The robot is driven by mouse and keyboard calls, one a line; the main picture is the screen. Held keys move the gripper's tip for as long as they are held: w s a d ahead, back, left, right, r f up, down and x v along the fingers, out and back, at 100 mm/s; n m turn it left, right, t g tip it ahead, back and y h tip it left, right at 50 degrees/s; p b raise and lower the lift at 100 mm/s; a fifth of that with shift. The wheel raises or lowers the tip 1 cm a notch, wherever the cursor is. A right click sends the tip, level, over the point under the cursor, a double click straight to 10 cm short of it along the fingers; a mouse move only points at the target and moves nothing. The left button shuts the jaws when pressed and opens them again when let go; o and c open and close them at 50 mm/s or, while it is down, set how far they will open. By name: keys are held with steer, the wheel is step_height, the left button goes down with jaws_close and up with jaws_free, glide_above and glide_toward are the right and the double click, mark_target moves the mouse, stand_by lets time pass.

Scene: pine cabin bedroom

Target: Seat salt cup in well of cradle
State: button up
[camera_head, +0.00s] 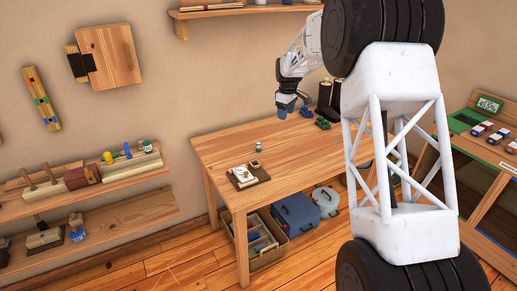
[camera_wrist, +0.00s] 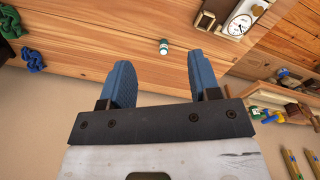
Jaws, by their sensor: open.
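The salt cup seems to be the small white cup with a green-teal band (camera_head: 258,147), standing alone on the wooden table; it also shows in the wrist view (camera_wrist: 163,46). The cradle seems to be the dark brown board (camera_head: 262,179) near the table's left end, carrying a white dial plate and a small pale square block. My gripper (camera_head: 286,107) is above the table's back edge, open and empty. Its blue fingers (camera_wrist: 160,75) are apart, with the cup beyond them.
Green (camera_head: 322,123) and blue (camera_head: 306,112) knotted pieces and dark cylinders (camera_head: 325,95) stand toward the table's back right. The tabletop (camera_head: 225,145) around the cup is clear. A wall shelf (camera_head: 115,172) with several items is at left; a box (camera_head: 262,243) sits beneath the table.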

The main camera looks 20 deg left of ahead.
mark_target(259, 143)
steer(key=w+a+f+n, duration=0.1)
steer(key=w+a+f, duration=0.1)
steer(key=a+f, duration=0.2)
steer(key=w+a+f+n, duration=0.1)
steer(key=w+a+f, duration=0.1)
steer(key=a+f, duration=0.3)
steer(key=w+a+f+n, duration=0.1)
steer(key=w+a+f, duration=0.2)
steer(key=a+f, duration=0.2)
steer(key=shift+w+f+n+g, duration=0.1)
steer(key=shift+f+n+g, duration=0.2)
steer(key=shift+f, duration=0.6)
steer(key=shift+f, duration=1.35)
steer(key=shift+f, duration=0.15)
steer(key=shift+f, duration=2.4)
steer(key=c, duration=1)
steer(key=shift+r, duration=0.1)
